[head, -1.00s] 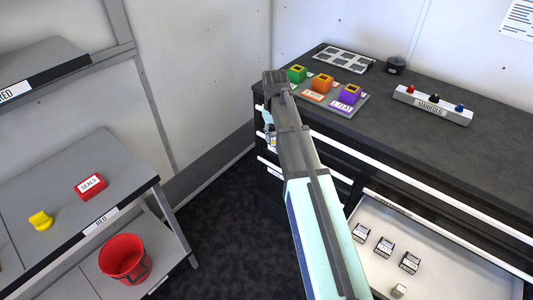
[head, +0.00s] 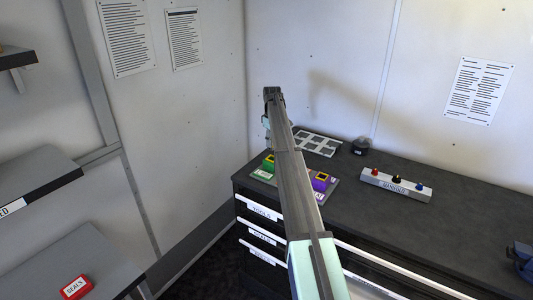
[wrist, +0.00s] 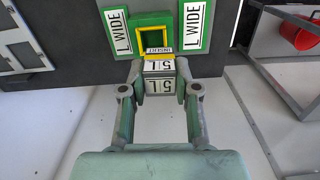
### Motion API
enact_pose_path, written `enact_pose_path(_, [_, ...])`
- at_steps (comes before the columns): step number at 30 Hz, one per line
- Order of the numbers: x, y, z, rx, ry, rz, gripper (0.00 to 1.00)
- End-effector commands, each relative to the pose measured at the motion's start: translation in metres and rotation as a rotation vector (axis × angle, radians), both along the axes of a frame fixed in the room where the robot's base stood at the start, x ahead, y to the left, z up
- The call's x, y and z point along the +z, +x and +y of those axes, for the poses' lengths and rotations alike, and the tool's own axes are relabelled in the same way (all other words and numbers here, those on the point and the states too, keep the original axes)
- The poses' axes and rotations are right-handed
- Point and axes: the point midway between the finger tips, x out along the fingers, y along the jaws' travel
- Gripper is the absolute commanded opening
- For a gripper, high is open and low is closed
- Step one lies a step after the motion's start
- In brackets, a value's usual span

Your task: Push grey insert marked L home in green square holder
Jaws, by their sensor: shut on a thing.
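My gripper (wrist: 160,73) is shut on a grey insert (wrist: 160,86) in the wrist view. The insert's white labels read "5 L" upside down. The green square holder (wrist: 173,32) lies just beyond the insert, with a yellow rim around a dark opening and an "INSERT" label at its near edge. The insert's far end appears close to that near edge; I cannot tell whether they touch. The insert is outside the opening. In the head view the green holder (head: 268,162) stands at the bench's left end, left of my arm. The insert is not discernible there.
A purple holder (head: 320,181) stands right of my arm, which hides the space between. Behind are a grey tray with square cells (head: 318,144) and a dark round pot (head: 361,146). A manifold block (head: 395,186) sits farther right.

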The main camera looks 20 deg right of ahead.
Motion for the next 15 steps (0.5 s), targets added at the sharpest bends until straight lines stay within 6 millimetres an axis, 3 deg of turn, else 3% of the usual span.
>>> enact_pose_path(5, [0.005, 0.012, -0.008, 0.043, 0.001, 0.000, 0.00])
enact_pose_path(15, [-0.012, 0.010, -0.008, 0.045, 0.000, 0.001, 0.00])
